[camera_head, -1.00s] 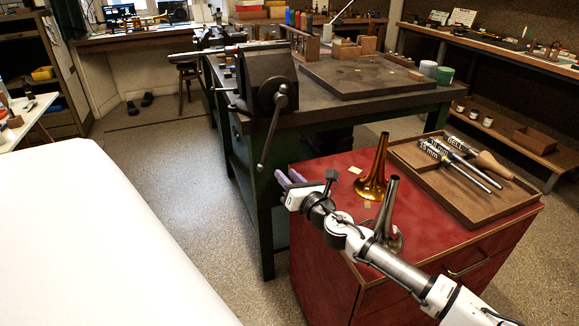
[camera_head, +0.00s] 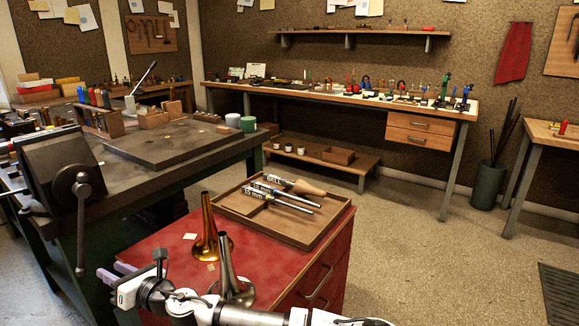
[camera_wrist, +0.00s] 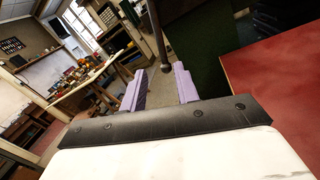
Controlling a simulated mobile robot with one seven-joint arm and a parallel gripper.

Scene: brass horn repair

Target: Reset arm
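My gripper (camera_head: 112,277) is at the lower left in the head view, beside the left edge of the red cabinet top (camera_head: 160,246). In the wrist view its two purple fingers (camera_wrist: 160,88) stand apart with nothing between them. A brass horn bell (camera_head: 208,235) stands upright on the cabinet. A darker, silvery bell (camera_head: 229,270) stands nearer, close behind my arm, its base partly hidden. A brown tray (camera_head: 232,203) on the cabinet holds several labelled metal rods and a wooden-handled tool (camera_head: 305,187).
A dark workbench (camera_head: 140,185) with a vise (camera_head: 68,170) stands at the left. A long bench (camera_head: 350,100) with small tools runs along the back wall. A bin (camera_head: 488,185) stands at the right.

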